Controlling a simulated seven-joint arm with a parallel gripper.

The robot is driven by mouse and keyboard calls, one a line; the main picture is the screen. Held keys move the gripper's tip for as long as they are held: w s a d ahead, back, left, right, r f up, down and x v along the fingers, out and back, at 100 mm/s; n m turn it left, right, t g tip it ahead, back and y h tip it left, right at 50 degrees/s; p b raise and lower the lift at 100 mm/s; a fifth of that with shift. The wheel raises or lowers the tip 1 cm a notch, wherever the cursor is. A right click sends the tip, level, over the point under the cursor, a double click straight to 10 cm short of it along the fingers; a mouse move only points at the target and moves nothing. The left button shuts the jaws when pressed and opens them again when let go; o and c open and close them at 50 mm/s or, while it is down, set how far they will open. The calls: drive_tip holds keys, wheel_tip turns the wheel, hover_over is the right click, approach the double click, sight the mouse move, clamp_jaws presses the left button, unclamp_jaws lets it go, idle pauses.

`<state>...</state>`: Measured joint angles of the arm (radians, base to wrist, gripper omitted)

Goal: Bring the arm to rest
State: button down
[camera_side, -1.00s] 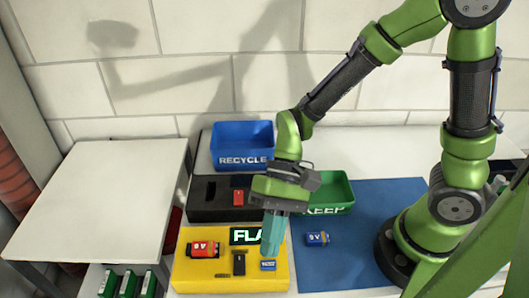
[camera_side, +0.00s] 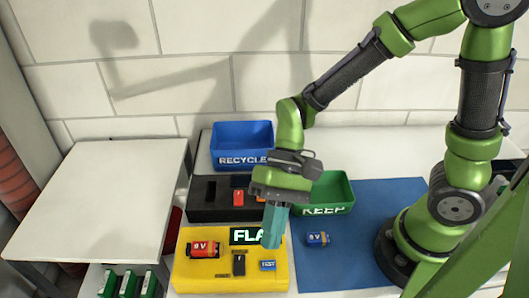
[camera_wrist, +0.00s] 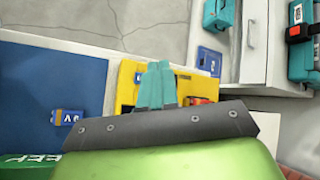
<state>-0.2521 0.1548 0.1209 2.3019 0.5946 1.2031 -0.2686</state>
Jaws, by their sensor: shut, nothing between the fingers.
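My gripper (camera_side: 270,240) is shut and empty, its teal fingers pointing down above the yellow tray (camera_side: 215,277) in the side view. In the wrist view the gripper (camera_wrist: 158,66) shows its fingers together over the same yellow tray (camera_wrist: 126,85). My arm is bent, reaching left from its base at the right. The fingers hide part of the tray's black sign (camera_side: 243,236).
A red 9V battery (camera_side: 203,249) and a small blue battery (camera_side: 268,265) are on the yellow tray. A blue battery (camera_side: 317,238) lies on the blue mat (camera_side: 380,225). The blue RECYCLE bin (camera_side: 242,158), green KEEP bin (camera_side: 335,208) and black holder (camera_side: 205,213) stand behind.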

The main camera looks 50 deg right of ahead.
drive_tip(key=w+d+r+t+h, duration=0.1)
drive_tip(key=d+r+t+h, duration=0.2)
drive_tip(key=d, duration=0.7)
drive_tip(key=w+d+r+t+h, duration=0.1)
drive_tip(key=d+r+t+h, duration=0.1)
drive_tip(key=d+r+t, duration=0.6)
drive_tip(key=shift+w+d+r+h, duration=0.35)
drive_tip(key=shift+d+r, duration=0.25)
drive_tip(key=shift+d, duration=0.3)
